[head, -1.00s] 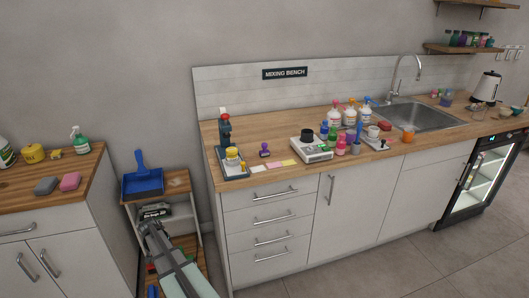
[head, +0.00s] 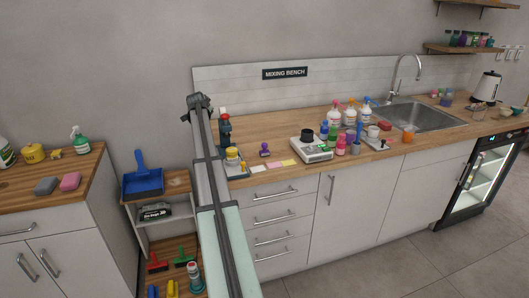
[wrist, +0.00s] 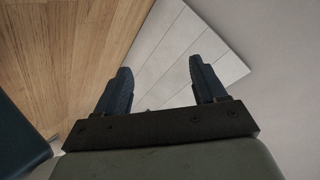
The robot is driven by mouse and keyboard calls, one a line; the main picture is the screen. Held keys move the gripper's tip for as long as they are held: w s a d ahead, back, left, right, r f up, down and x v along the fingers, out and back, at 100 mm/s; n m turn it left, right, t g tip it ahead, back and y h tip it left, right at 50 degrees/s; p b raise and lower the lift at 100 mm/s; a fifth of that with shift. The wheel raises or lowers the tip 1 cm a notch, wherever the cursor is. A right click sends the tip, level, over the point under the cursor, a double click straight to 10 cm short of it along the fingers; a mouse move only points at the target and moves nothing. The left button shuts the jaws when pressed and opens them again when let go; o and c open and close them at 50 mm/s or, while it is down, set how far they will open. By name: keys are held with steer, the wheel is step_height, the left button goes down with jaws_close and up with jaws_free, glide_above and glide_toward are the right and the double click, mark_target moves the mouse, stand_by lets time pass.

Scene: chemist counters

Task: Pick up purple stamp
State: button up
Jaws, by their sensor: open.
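The purple stamp (head: 265,150) stands upright on the wooden mixing bench (head: 237,128), behind a row of small coloured cards. My arm rises in front of the bench's left end in the head view, left of the stamp. My gripper's fingers show in the wrist view (wrist: 160,88), spread apart with nothing between them. Beyond them are wood, white tiles and grey wall. The stamp is not seen in the wrist view.
A dark press-like device (head: 225,130) stands left of the stamp, close to my arm. A white scale (head: 311,148) stands right of it, with several bottles farther right. Cards (head: 273,165) lie near the front edge. A blue dustpan (head: 142,181) lies on the low shelf unit.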

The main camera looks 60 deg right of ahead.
steer(key=s+d+r+m+h, duration=0.2)
steer(key=s+d+r, duration=0.65)
steer(key=r, duration=0.35)
steer(key=n+g+y, duration=0.4)
steer(key=g+y, duration=0.3)
steer(key=y, duration=0.6)
glide_above(265, 148)
steer(key=w+d, duration=0.1)
step_height(265, 148, down, 12)
step_height(265, 148, down, 8)
steer(key=shift+d+f, duration=0.15)
steer(key=shift+s+f, duration=0.1)
steer(key=shift+f, duration=2.5)
steer(key=c, duration=0.9)
step_height(265, 148, up, 10)
steer(key=shift+r, duration=0.1)
